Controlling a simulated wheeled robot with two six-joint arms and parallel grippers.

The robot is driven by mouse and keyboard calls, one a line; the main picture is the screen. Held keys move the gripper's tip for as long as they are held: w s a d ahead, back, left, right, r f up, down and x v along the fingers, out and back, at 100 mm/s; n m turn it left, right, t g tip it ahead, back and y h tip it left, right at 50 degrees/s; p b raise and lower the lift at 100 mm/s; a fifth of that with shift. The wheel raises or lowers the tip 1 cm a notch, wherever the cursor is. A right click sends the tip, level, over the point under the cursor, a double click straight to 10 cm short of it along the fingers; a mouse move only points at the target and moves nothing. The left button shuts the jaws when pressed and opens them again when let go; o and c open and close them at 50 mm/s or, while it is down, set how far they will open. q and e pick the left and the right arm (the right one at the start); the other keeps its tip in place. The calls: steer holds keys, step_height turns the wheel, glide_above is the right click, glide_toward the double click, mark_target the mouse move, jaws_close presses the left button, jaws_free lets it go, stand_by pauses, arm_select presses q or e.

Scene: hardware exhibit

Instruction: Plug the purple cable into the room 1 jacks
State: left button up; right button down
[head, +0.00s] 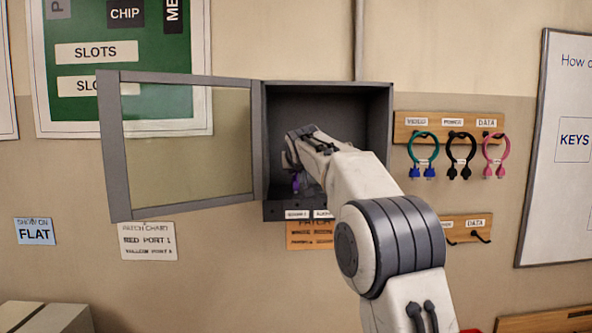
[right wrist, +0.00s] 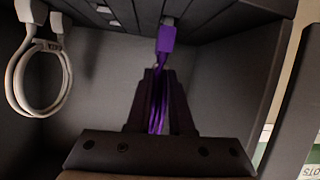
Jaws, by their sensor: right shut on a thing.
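My right gripper (head: 288,158) reaches into the open grey wall cabinet (head: 385,140). In the right wrist view, the gripper (right wrist: 160,78) is shut on the purple cable (right wrist: 158,108), whose strands run between the fingers. One purple plug (right wrist: 167,38) sticks out past the fingertips, its end at a jack in the dark panel (right wrist: 205,22); I cannot tell how deep it sits. A bit of purple (head: 296,184) shows below the gripper in the head view. Two small labels (head: 297,214) are on the cabinet's lower edge, too small to read surely. My left gripper is out of view.
A looped white cable (right wrist: 12,85) hangs from the panel beside the purple one. The cabinet's glass door (head: 112,150) stands open to the left. Teal (head: 412,150), black (head: 452,150) and pink (head: 486,150) cables hang on a wooden rack at right.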

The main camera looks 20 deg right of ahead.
steer(key=shift+f+b, duration=0.3)
stand_by(0.8)
stand_by(0.3)
steer(key=shift+c, duration=0.5)
jaws_free()
steer(key=shift+b+v, duration=0.8)
steer(key=shift+v, duration=0.55)
steer(key=shift+b+v, duration=0.9)
steer(key=shift+v, duration=1.55)
